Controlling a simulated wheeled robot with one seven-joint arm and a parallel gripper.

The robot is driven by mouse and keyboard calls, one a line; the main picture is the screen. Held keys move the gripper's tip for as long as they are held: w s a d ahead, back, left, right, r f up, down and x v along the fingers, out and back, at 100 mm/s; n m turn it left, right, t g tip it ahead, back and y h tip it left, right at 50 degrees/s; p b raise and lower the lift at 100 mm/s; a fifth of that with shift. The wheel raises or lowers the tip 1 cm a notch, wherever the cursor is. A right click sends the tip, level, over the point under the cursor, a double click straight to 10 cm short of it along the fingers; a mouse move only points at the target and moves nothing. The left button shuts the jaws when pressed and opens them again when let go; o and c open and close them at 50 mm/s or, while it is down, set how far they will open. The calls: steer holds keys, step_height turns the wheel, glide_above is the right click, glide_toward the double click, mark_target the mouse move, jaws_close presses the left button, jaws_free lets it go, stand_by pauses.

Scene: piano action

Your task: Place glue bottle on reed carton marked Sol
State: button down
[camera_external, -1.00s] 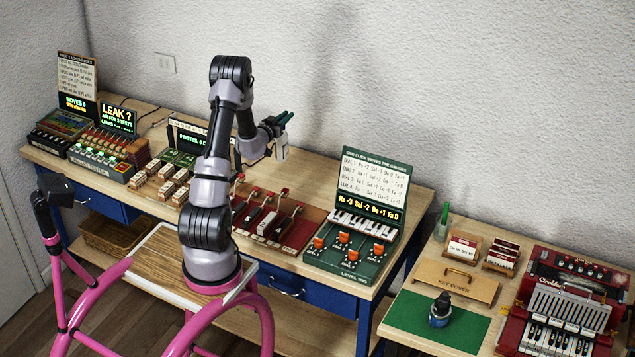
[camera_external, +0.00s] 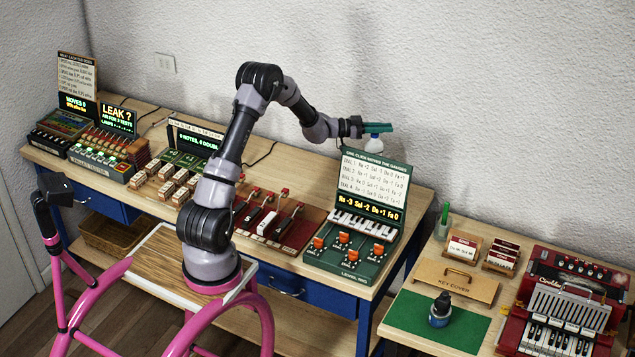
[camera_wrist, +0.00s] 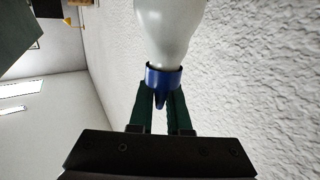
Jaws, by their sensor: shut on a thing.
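The glue bottle (camera_wrist: 168,30) is white with a blue collar and nozzle in the wrist view. My gripper (camera_wrist: 162,108) is shut on its blue nozzle end. In the external view my gripper (camera_external: 378,128) is raised above the back of the long bench, with the white bottle (camera_external: 375,143) hanging under it, just above the gauge sign. Small cartons with pale tops (camera_external: 170,184) stand in a group on the long bench. Labelled white-and-red cards or boxes (camera_external: 463,249) stand in wooden holders on the right table. No Sol marking on a carton is readable.
The gauge panel with its upright sign (camera_external: 374,180) and orange knobs stands below my gripper. The textured wall is close behind.

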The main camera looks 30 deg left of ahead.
mark_target(382, 147)
step_height(382, 147, down, 8)
steer(key=shift+r, duration=0.1)
stand_by(0.4)
steer(key=c, duration=0.9)
jaws_free()
